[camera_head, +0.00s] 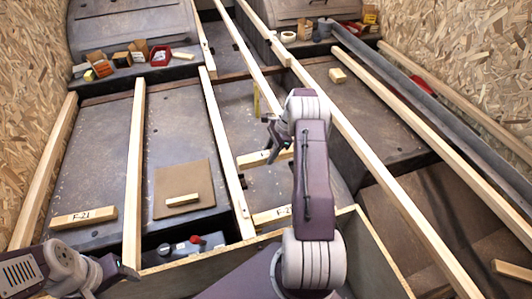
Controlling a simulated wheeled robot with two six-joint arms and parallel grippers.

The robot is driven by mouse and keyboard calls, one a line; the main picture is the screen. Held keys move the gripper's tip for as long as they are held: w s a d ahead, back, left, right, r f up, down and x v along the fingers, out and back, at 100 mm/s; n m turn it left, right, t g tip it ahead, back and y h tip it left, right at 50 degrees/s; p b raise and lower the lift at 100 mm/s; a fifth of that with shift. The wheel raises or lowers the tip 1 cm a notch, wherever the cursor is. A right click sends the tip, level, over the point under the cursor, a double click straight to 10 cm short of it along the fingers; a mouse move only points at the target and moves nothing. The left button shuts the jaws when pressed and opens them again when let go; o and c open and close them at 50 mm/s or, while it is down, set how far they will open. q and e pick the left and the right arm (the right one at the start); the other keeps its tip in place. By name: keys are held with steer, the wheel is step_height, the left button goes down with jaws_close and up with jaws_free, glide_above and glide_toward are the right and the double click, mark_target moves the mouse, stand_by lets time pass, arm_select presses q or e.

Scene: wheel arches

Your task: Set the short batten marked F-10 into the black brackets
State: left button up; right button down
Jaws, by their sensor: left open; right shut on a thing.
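My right gripper (270,147) is at mid-picture and shut on a short pale batten (248,161). This batten lies crosswise between two long battens; my arm hides its right part. I cannot read a mark on it, nor tell whether it touches anything at its ends. Another short batten (268,216) lies nearer, its mark starting with F and partly hidden by my arm. A short batten marked F-21 (85,217) lies at the left. I cannot make out the black brackets for certain. My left gripper (122,274) is open and empty at the bottom left.
Long battens, such as the left one (134,165) and the right one (365,165), run away from me. A brown board (183,178) carries a small wood block (183,200). A red bin (160,56) and boxes (97,63) stand at the back left. Chipboard walls flank both sides.

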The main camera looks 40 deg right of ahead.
steer(key=shift+f+b, duration=0.55)
steer(key=shift+f, duration=0.55)
steer(key=shift+f, duration=0.1)
steer(key=shift+f+b, duration=0.55)
steer(key=shift+b, duration=0.15)
step_height(320, 180, down, 7)
steer(key=b, duration=0.5)
steer(key=shift+f, duration=0.1)
steer(key=c, duration=0.8)
jaws_free()
steer(key=shift+c, duration=0.2)
